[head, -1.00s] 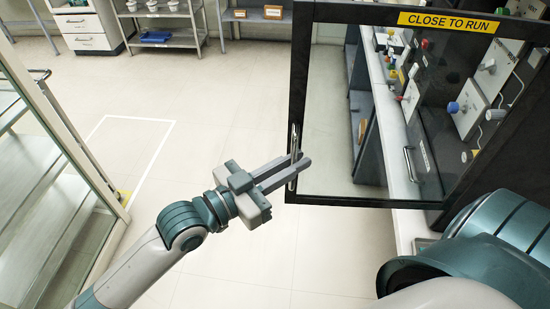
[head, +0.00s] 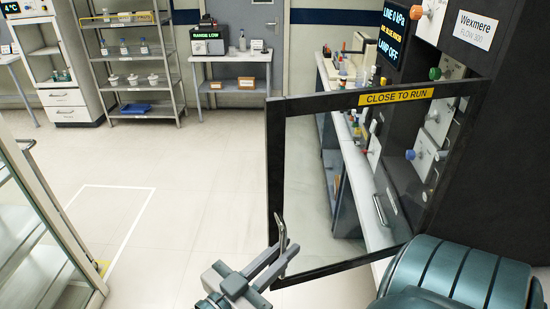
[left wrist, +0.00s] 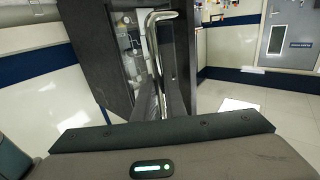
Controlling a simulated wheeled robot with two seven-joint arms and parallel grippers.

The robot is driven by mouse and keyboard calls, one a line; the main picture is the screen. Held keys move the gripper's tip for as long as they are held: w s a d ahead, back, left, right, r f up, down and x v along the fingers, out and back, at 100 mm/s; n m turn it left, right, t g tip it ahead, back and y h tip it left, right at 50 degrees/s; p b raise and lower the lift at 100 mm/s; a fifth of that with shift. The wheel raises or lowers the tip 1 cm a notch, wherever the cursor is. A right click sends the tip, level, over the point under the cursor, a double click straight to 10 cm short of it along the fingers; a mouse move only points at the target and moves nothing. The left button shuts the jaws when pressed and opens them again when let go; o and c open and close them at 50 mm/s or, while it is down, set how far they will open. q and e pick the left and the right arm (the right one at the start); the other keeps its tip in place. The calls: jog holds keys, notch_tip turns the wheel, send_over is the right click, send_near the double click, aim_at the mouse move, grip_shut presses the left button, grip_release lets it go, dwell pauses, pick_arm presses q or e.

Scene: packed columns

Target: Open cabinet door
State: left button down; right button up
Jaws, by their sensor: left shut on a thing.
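The cabinet door (head: 274,185) is a dark-framed glass panel with a yellow "CLOSE TO RUN" label. It stands swung out from the dark cabinet (head: 489,130) at the right. Its metal bar handle (head: 282,235) is on the door's left edge. My left gripper (head: 277,258) is shut on the handle near its lower end. In the left wrist view the handle (left wrist: 158,50) rises between the fingers, whose tips are partly hidden. My right gripper is not in view; only a teal part of my body shows at lower right.
A glass-sided case (head: 45,215) stands at the left. Steel shelves (head: 135,62) and a small table (head: 238,68) are at the back wall. A bench (head: 350,165) with bottles runs behind the door glass. The middle floor is clear.

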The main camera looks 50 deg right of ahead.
pick_arm(q)
jog(key=c, duration=1.8)
grip_release()
jog(key=shift+d, duration=0.1)
jog(key=shift+s+a+b, duration=0.2)
jog(key=shift+a+b, duration=2.8)
jog(key=shift+a, duration=5.75)
